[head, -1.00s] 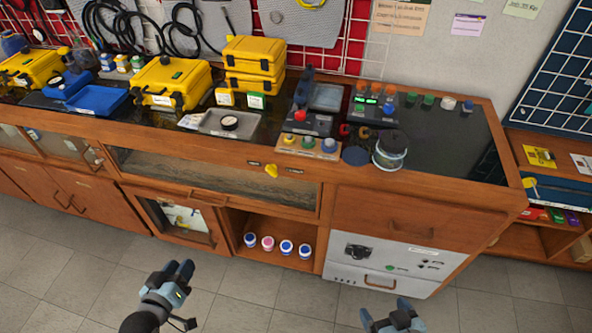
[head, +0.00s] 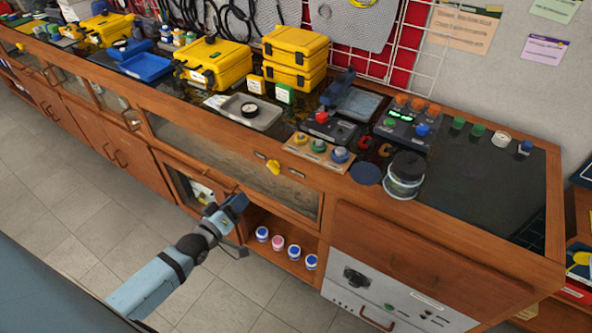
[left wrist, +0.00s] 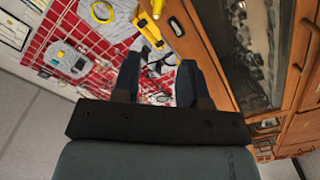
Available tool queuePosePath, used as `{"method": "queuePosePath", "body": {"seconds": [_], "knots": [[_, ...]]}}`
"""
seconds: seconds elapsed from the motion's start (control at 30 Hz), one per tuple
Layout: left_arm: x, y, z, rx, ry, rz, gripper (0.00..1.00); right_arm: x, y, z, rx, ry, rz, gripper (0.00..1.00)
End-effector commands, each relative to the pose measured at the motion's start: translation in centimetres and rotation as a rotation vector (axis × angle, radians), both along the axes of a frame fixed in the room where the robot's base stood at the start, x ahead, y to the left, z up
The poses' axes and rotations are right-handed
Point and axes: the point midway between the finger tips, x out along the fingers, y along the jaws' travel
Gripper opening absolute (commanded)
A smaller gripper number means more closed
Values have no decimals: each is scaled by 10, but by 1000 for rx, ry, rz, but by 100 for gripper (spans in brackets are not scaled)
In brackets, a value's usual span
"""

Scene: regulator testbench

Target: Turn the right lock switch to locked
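The right lock switch is a yellow knob (head: 272,167) on the wooden front rail of the bench, above the glass-fronted drawer, with a small dark label on each side. The label text is too small to read. My left gripper (head: 236,207) is below and to the left of the knob, apart from it. In the left wrist view my left gripper (left wrist: 157,78) has its two fingers apart with nothing between them. My right gripper is out of view.
A wooden organizer with colored knobs (head: 318,152), a lidded jar (head: 404,175) and a grey tray (head: 247,112) stand on the bench top above the rail. An open shelf (head: 285,235) with several small jars is below. The floor in front is clear.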

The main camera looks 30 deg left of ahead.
Motion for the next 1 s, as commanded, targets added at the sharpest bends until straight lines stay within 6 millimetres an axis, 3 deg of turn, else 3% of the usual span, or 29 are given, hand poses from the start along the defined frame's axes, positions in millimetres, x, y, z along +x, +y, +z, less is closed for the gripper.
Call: {"method": "queuePosePath", "body": {"seconds": [0.27, 0.8, 1.0], "knots": [[10, 6, 0, -21, -15, 8, 39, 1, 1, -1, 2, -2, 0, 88], [113, -3, 1, -19, -14, 7, 39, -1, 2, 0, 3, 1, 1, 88], [135, -5, 0, -20, -14, 7, 39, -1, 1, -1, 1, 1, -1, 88]]}}
